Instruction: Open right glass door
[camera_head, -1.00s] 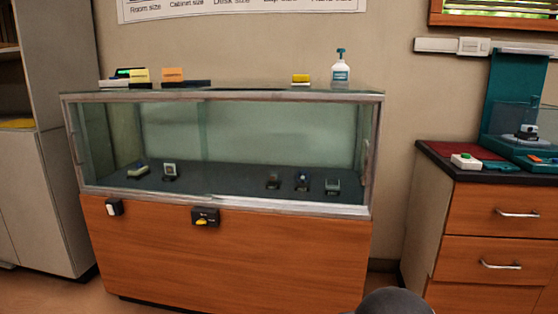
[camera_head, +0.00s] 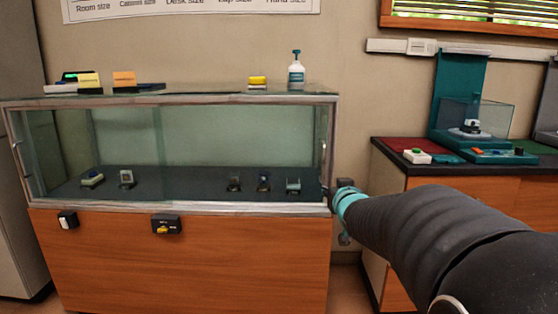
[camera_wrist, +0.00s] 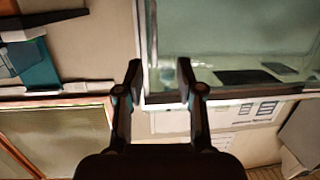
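The display case's right glass door (camera_head: 250,140) is the right-hand front pane, and it looks closed. A slim upright handle (camera_head: 323,150) shows at its right edge in the head view. My gripper (camera_head: 331,190) is at the case's lower right corner, below the handle. In the wrist view, which is upside down, my gripper (camera_wrist: 159,72) has its two fingers spread, with the case's frame edge and part of the glass beyond the gap. Nothing is held between them. I cannot tell whether a finger touches the frame.
Wooden drawers (camera_head: 455,195) with a dark top stand to the right, close to my arm. A lock-like yellow-and-black device (camera_head: 165,225) is on the wooden front. A grey cabinet (camera_head: 15,230) stands left.

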